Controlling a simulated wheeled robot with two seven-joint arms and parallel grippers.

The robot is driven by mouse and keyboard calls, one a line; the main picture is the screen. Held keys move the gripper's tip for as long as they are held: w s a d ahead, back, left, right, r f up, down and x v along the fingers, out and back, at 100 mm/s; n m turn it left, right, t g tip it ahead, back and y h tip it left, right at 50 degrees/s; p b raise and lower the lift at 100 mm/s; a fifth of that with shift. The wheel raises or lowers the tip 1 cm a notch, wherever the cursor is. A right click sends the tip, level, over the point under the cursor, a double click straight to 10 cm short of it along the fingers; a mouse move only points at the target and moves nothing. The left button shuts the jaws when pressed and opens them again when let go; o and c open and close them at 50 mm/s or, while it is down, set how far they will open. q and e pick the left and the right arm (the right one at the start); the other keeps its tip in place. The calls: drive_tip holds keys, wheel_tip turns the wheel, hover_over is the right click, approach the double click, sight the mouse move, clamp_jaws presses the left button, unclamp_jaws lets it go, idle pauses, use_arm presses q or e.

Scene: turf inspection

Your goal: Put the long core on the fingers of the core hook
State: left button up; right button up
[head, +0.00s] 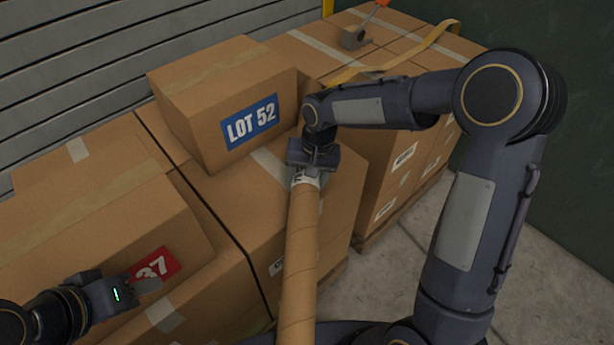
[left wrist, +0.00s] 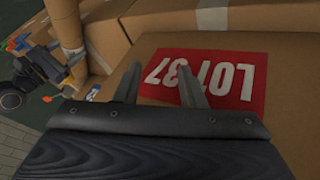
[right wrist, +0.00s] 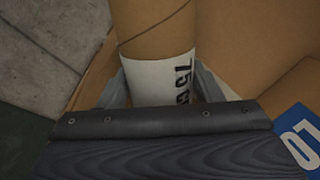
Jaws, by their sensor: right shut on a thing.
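The long core (head: 300,255) is a brown cardboard tube with a white printed band at its far end. My right gripper (head: 306,178) is shut on that banded end. The right wrist view shows the white band (right wrist: 162,80) between the fingers. The tube slopes down toward the bottom of the head view, where its near end is cut off. A brown tube also shows in the left wrist view (left wrist: 66,25). My left gripper (head: 150,284) is open and empty, close to the red LOT 37 label (left wrist: 205,78) on a carton. I cannot make out the core hook in any view.
A carton with a blue LOT 52 label (head: 250,122) stands on other cartons beside my right gripper. More cartons (head: 405,165) with a yellow strap (head: 390,62) stand behind. Concrete floor (head: 565,250) is clear at right. A ribbed shutter (head: 75,60) is at back left.

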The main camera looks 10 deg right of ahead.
drive_tip(key=o, duration=1.7)
drive_tip(key=shift+f, duration=0.1)
drive_tip(key=shift+r, duration=0.35)
wheel_tip(320, 180, up, 11)
drive_tip(key=d+p, duration=0.1)
drive_tip(key=d, duration=0.1)
drive_tip(key=shift+s+r+p, duration=0.2)
drive_tip(key=shift+s+p, duration=0.15)
drive_tip(key=shift+p, duration=0.05)
